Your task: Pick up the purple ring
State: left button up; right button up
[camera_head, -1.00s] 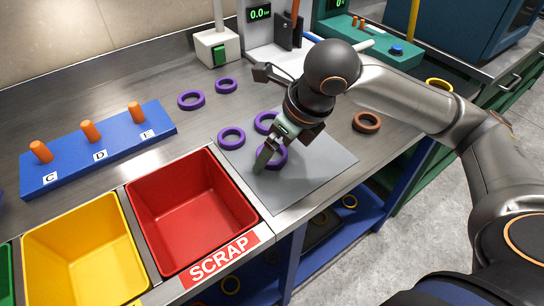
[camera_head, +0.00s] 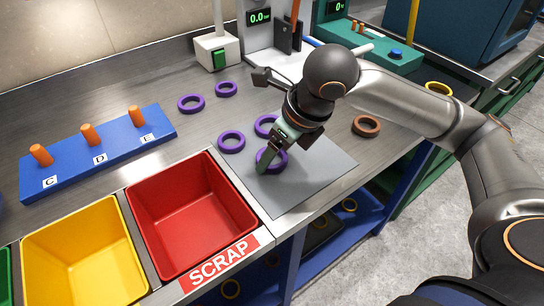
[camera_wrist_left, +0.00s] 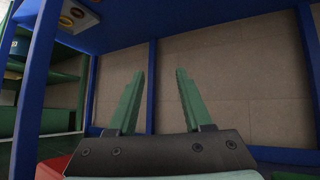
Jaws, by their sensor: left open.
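Several purple rings lie on the steel worktop and the grey mat (camera_head: 310,185). One purple ring (camera_head: 281,164) is on the mat at my right gripper (camera_head: 266,160), whose green finger overlaps its left side. I cannot tell if both fingers are on it. Other purple rings lie at the mat's left edge (camera_head: 231,142), just behind the gripper (camera_head: 262,126), and farther back (camera_head: 190,104) and (camera_head: 227,89). My left gripper (camera_wrist_left: 155,95) shows only in the left wrist view, open and empty, its green fingers wide apart.
A red scrap bin (camera_head: 190,215) and a yellow bin (camera_head: 85,255) sit at the front left. A blue board (camera_head: 115,150) with orange pegs stands behind them. A brown ring (camera_head: 366,126) lies right of the mat. Blue frame posts (camera_wrist_left: 151,85) surround my left gripper.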

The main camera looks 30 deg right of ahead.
jog(key=shift+r, duration=0.5)
notch_tip(320, 180, up, 2)
jog(key=shift+r+p, duration=0.25)
jog(key=shift+p, duration=0.4)
pick_arm(q)
jog(key=shift+w+r+b, duration=0.25)
jog(key=shift+b, duration=0.35)
pick_arm(e)
jog(key=s+d+r, duration=0.4)
jog(key=s+r, duration=0.5)
jog(key=s, duration=0.4)
jog(key=shift+s+r, duration=0.25)
pick_arm(q)
jog(key=shift+s+f, duration=0.2)
jog(key=shift+s, duration=0.1)
